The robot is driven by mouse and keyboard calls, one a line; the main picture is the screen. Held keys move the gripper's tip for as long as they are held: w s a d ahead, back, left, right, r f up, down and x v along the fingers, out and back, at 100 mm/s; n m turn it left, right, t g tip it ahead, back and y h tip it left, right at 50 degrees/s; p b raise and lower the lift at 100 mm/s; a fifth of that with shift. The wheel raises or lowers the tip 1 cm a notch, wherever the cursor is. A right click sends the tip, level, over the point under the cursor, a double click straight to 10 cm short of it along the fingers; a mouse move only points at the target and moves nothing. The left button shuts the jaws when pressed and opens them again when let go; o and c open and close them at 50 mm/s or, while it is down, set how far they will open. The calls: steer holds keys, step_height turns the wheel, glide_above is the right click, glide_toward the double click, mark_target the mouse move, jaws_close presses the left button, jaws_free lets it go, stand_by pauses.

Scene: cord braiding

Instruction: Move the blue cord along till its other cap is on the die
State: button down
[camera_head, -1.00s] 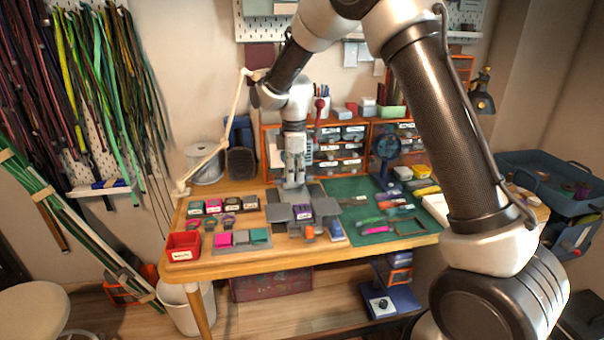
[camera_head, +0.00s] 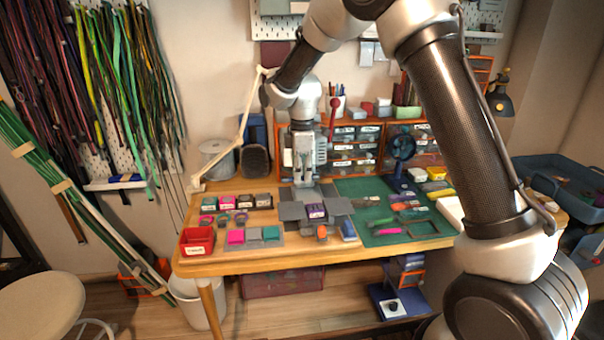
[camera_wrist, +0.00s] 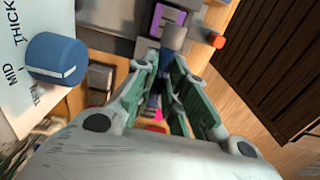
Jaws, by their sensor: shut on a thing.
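My gripper (camera_head: 303,182) is above the grey fixture in the middle of the bench, pointing down. In the wrist view its green-padded fingers (camera_wrist: 168,75) are closed around a narrow dark-blue piece, which looks like the blue cord (camera_wrist: 158,88). A grey-blue cylinder (camera_wrist: 173,38) shows just beyond the fingertips; I cannot tell whether it is a cord cap. The grey fixture (camera_head: 291,211) carries a purple labelled block (camera_head: 316,210), also in the wrist view (camera_wrist: 165,18). I cannot make out the die itself or the cord's other cap.
An orange piece (camera_head: 322,231) and a blue block (camera_head: 347,229) are at the fixture's front. A red bin (camera_head: 197,240) stands at the bench's left. A green mat (camera_head: 372,236) with tools lies to the right. A blue knob (camera_wrist: 56,58) is near the gripper.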

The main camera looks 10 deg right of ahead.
steer(key=c, duration=1.4)
jaws_free()
steer(key=shift+o, duration=0.2)
